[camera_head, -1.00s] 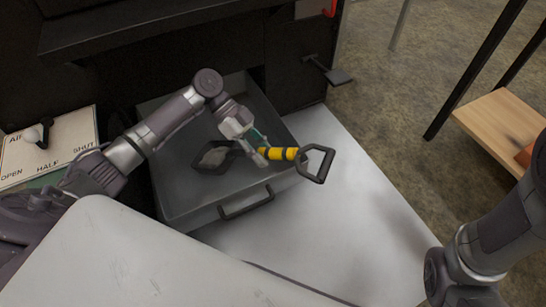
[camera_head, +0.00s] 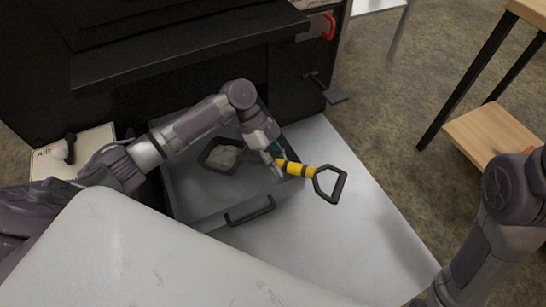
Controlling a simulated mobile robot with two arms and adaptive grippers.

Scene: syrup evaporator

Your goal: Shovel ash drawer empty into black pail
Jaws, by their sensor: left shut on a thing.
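The ash drawer (camera_head: 195,212) is a grey metal tray with a dark front handle, pulled out from a black firebox. My left gripper (camera_head: 274,160) is shut on the shovel (camera_head: 298,169) by its yellow and black shaft. The shovel's dark D-shaped grip points right, past the drawer's right side. Its black scoop (camera_head: 207,165) is over the drawer and holds a grey heap of ash (camera_head: 223,158). I cannot tell how high the scoop is above the drawer floor. The visible drawer floor looks bare. The black pail is not seen. My right arm shows at the right edge, its gripper out of view.
A black ledge (camera_head: 190,48) juts out above the drawer. A white board with an air lever (camera_head: 70,148) is at the left. A pale floor plate (camera_head: 345,235) lies right of the drawer. A wooden-shelved stand (camera_head: 490,135) is at the upper right.

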